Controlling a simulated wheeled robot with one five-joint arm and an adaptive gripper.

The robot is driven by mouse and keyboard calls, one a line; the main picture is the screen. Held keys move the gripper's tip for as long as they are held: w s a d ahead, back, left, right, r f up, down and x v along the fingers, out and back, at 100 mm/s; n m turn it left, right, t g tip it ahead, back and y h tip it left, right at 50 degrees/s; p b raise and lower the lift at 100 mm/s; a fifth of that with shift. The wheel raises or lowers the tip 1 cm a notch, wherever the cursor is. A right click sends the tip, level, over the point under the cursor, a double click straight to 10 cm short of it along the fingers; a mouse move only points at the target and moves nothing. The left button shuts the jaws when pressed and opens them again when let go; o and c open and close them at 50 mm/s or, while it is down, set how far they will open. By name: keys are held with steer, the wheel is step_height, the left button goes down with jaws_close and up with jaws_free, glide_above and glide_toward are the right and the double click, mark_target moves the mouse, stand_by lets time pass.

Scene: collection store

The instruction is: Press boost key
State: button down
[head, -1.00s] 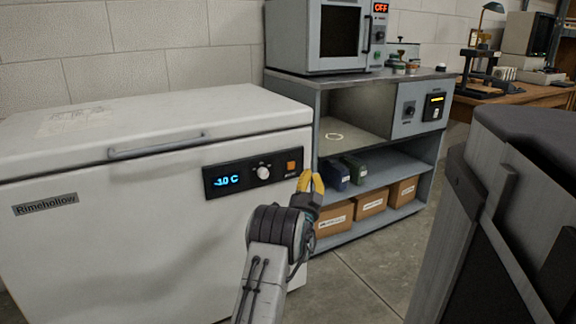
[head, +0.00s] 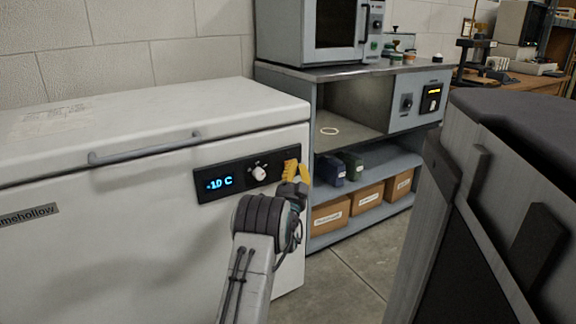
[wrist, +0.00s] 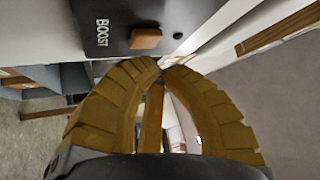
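In the wrist view the orange-brown boost key (wrist: 145,39) sits on the panel beside the word BOOST. My gripper (head: 298,172) has yellow fingers and is in front of the panel's right end, covering most or all of the key in the head view. In the wrist view my gripper's fingertips (wrist: 162,68) meet just below the key, with nothing visible between them. A small gap seems to separate them from the key; contact cannot be told.
The white chest freezer (head: 110,250) fills the left, with a handle (head: 145,149) along its lid. A grey shelf unit (head: 310,225) with boxes and an oven (head: 315,30) on top stands to the right. A dark grey cabinet-like body (head: 510,150) is at the far right.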

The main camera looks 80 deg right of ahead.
steer(key=shift+d, duration=0.1)
stand_by(1.3)
steer(key=shift+w+d, duration=0.2)
steer(key=shift+w, duration=0.05)
